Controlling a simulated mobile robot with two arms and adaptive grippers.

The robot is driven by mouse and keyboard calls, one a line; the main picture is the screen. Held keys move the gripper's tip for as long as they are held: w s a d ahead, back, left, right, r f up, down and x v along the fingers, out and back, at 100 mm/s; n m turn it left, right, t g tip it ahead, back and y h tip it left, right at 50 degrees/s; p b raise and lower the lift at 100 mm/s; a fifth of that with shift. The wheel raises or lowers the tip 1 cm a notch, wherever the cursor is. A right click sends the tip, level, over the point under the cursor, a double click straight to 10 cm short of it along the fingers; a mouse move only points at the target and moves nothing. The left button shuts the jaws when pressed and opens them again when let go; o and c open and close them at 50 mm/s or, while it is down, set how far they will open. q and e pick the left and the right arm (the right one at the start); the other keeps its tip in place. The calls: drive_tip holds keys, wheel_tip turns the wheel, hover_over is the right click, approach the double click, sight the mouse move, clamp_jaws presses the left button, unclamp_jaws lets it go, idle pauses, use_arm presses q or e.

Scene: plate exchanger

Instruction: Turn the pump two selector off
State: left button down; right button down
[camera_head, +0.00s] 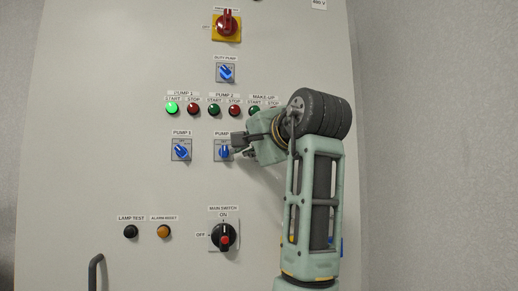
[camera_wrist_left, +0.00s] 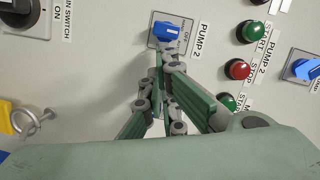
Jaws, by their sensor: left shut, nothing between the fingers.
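The pump two selector is a blue knob (camera_head: 224,152) on a grey square plate under a "PUMP" label partly covered by my arm. In the left wrist view the blue knob (camera_wrist_left: 167,30) sits at the top, beside the "PUMP 2" label. My left gripper (camera_head: 238,147) is shut and empty, right beside the knob on its right side. In the left wrist view its closed fingertips (camera_wrist_left: 160,56) reach to the plate's edge, just below the knob. I cannot tell whether they touch it. The knob's exact setting is hard to read. My right gripper is out of view.
The pump 1 selector (camera_head: 181,151) is to the left. Start and stop buttons, including a lit green one (camera_head: 172,108), run above. The duty pump selector (camera_head: 226,73) is higher; the black main switch (camera_head: 224,236) is below. My left arm covers the cabinet's right part.

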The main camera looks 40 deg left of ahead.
use_arm(q)
drive_tip(key=shift+s+f+m+b, duration=0.15)
drive_tip(key=shift+f+m+b, duration=0.15)
drive_tip(key=shift+f+m, duration=0.1)
drive_tip(key=shift+s+a+m, duration=0.1)
drive_tip(key=shift+a+m, duration=0.15)
drive_tip(key=shift+m, duration=0.05)
drive_tip(key=shift+a+f+m+b, duration=0.1)
drive_tip(key=shift+f+m+b, duration=0.15)
drive_tip(key=shift+b, duration=0.2)
drive_tip(key=shift+w+f, duration=0.1)
drive_tip(key=shift+w, duration=0.1)
drive_tip(key=shift+s+a+b, duration=0.1)
drive_tip(key=shift+b, duration=0.3)
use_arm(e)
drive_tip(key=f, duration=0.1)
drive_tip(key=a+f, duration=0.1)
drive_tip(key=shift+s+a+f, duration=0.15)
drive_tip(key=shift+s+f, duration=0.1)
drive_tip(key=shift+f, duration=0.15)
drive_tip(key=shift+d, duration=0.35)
